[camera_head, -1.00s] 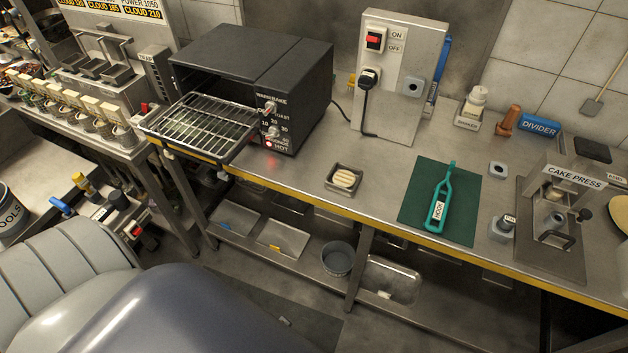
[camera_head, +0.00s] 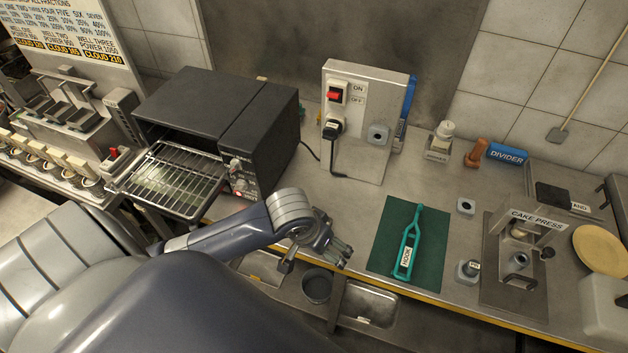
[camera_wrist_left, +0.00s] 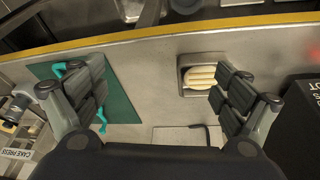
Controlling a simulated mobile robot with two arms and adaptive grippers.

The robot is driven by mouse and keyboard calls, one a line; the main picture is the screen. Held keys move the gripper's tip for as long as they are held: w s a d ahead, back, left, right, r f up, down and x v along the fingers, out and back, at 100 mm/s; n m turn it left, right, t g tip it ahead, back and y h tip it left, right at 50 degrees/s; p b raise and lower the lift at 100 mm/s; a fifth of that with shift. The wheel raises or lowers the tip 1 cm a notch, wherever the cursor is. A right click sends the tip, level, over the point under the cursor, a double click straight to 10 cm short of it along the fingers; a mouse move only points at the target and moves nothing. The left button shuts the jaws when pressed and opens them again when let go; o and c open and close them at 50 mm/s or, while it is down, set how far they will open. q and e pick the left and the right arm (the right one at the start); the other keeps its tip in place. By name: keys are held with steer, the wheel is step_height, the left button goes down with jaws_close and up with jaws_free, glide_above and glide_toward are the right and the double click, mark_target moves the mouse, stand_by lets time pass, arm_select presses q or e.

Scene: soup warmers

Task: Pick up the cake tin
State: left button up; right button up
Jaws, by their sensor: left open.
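The cake tin (camera_wrist_left: 182,78) is a small square metal tin holding pale, ridged cake, and it shows in the left wrist view near the counter's yellow edge. In the head view my left arm and gripper hide it. My left gripper (camera_head: 342,251) is open and empty above the front of the counter. In the wrist view, its right finger partly overlaps the tin, while the space between the fingers (camera_wrist_left: 160,88) shows bare counter. My right gripper is not in view.
A toaster oven (camera_head: 205,105) with its rack out stands to the left. A switch box (camera_head: 365,115) stands behind. A teal hook tool (camera_head: 409,243) lies on a green mat (camera_head: 385,240) right of the gripper. The cake press (camera_head: 520,258) is farther right.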

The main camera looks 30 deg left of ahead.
arm_select(q)
steer(key=w+a+r+n+y, duration=0.1)
steer(key=w+a+r+n, duration=0.15)
steer(key=a, duration=0.25)
steer(key=w+f, duration=0.1)
steer(key=a+f, duration=0.1)
steer(key=w+f, duration=0.1)
steer(key=f, duration=0.1)
steer(key=shift+w+a+f+p, duration=0.1)
steer(key=shift+w+a+p, duration=0.2)
steer(key=shift+p, duration=0.1)
steer(key=shift+p+x, duration=0.7)
steer(key=shift+x, duration=1.65)
steer(key=shift+f, duration=0.45)
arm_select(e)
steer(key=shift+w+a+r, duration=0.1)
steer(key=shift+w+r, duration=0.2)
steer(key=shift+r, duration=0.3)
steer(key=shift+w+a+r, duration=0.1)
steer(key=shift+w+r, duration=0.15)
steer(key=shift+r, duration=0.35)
arm_select(q)
steer(key=shift+w, duration=0.1)
steer(key=c, duration=1.5)
